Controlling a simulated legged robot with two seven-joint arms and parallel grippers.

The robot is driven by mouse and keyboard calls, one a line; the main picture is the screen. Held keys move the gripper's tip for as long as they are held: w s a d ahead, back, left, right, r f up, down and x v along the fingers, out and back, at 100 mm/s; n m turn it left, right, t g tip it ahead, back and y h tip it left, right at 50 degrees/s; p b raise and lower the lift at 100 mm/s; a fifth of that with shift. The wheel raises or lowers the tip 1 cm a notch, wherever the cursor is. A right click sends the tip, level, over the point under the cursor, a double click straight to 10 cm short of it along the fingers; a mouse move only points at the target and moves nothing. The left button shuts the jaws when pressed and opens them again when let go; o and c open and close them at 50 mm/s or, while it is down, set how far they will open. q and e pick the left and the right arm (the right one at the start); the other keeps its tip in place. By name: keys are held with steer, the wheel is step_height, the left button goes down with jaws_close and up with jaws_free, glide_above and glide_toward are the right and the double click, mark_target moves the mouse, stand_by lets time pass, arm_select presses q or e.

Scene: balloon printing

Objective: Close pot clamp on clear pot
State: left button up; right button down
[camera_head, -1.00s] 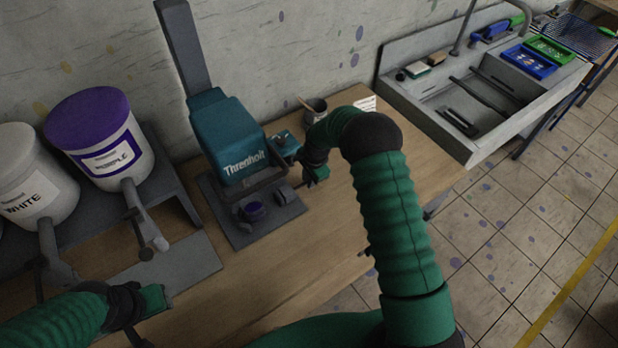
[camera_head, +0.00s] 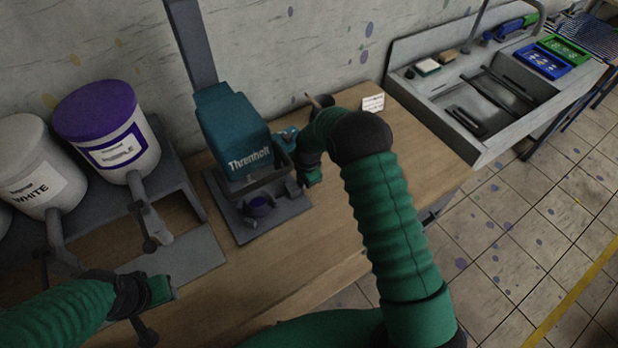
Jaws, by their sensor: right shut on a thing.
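The teal printing machine (camera_head: 232,130), labelled Threnholt, stands on a grey base plate (camera_head: 240,228) against the wall. A small pot with purple in it (camera_head: 260,206) sits at the front of the base, below the head; I cannot make out whether it is the clear pot. A dark clamp-like frame (camera_head: 262,184) lies around the lower front of the machine, above the pot. My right gripper (camera_head: 305,172) is at the machine's right side, shut on a part there that looks like the pot clamp, mostly hidden. My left gripper (camera_head: 160,290) is at the lower left, over the table; its fingers are unclear.
A purple paint bucket (camera_head: 108,125) and a white one (camera_head: 38,170) with spouts stand on a rack at left. A dark cup (camera_head: 322,101) and a card (camera_head: 373,103) are behind my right arm. A sink (camera_head: 470,100) is at the right. The front wooden tabletop (camera_head: 290,260) is clear.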

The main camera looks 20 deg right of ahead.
steer(key=c, duration=1.8)
jaws_free()
steer(key=shift+w+r, duration=0.15)
steer(key=shift+w, duration=0.05)
steer(key=o, duration=0.6)
steer(key=shift+d, duration=0.25)
steer(key=shift+o, duration=0.2)
steer(key=shift+s, duration=0.1)
steer(key=shift+a, duration=0.1)
step_height(320, 180, up, 7)
steer(key=s+b, duration=0.1)
steer(key=shift+s, duration=0.2)
